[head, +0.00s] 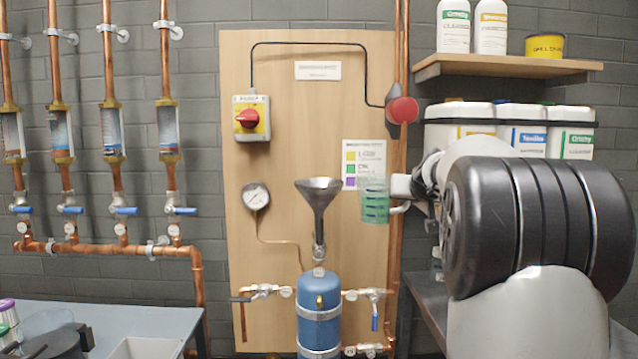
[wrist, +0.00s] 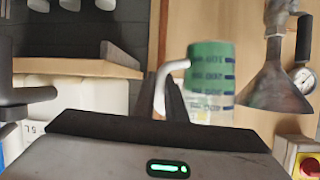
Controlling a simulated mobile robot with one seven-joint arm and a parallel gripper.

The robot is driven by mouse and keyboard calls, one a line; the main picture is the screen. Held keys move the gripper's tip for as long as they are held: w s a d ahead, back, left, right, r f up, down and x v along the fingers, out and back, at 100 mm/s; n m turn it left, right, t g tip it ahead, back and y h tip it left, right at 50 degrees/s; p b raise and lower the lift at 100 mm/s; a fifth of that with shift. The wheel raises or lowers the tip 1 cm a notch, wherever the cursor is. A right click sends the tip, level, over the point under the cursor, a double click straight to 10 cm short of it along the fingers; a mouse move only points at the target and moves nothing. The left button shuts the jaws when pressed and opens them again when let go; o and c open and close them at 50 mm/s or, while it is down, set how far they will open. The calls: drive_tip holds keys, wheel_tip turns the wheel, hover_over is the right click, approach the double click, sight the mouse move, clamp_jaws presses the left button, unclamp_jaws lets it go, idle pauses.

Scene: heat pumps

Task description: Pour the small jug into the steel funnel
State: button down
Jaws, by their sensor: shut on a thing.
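The small jug (head: 375,204) is clear with dark markings and holds green liquid. It hangs upright in the air, just right of the steel funnel (head: 319,196) and apart from it. The funnel stands wide mouth up above a blue cylinder (head: 319,312). My gripper (head: 402,193) is right of the jug and shut on its white handle. The wrist view is upside down. There the jug (wrist: 210,80) shows beyond my fingers (wrist: 165,92), with the handle between them, and the funnel (wrist: 274,92) is to its right. The fingertips are partly hidden in the head view.
Copper pipes (head: 396,250) run close behind the jug. White containers (head: 460,125) stand at right behind my arm, below a shelf (head: 505,67).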

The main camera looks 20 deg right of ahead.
drive_tip(key=shift+w+a+r, duration=0.2)
drive_tip(key=shift+a+r, duration=0.1)
drive_tip(key=shift+r, duration=0.25)
drive_tip(key=r+p, duration=0.1)
drive_tip(key=p, duration=0.1)
drive_tip(key=r+n+p, duration=0.1)
drive_tip(key=p, duration=0.1)
drive_tip(key=shift+w+a+r+h, duration=0.1)
drive_tip(key=shift+a+r+h, duration=0.1)
drive_tip(key=shift+h, duration=0.1)
drive_tip(key=r+p, duration=0.1)
drive_tip(key=p, duration=0.2)
drive_tip(key=a+n+g+p, duration=0.1)
drive_tip(key=p, duration=0.2)
drive_tip(key=shift+w+r+h+p, duration=0.4)
drive_tip(key=p, duration=0.1)
drive_tip(key=r+p, duration=0.1)
drive_tip(key=p, duration=0.1)
drive_tip(key=shift+w+a+r+n+g, duration=0.15)
drive_tip(key=shift+a+n+g, duration=0.15)
drive_tip(key=shift+n, duration=0.1)
drive_tip(key=w+a+r+n+g+h+p, duration=0.1)
drive_tip(key=w+a+r+n+h+p, duration=0.1)
drive_tip(key=r+p, duration=0.5)
drive_tip(key=shift+w+a+r+n+h+p, duration=0.15)
drive_tip(key=shift+a+r+n+h+p, duration=0.35)
drive_tip(key=shift+p, duration=1.25)
drive_tip(key=shift+a+f, duration=0.15)
drive_tip(key=shift+a, duration=0.05)
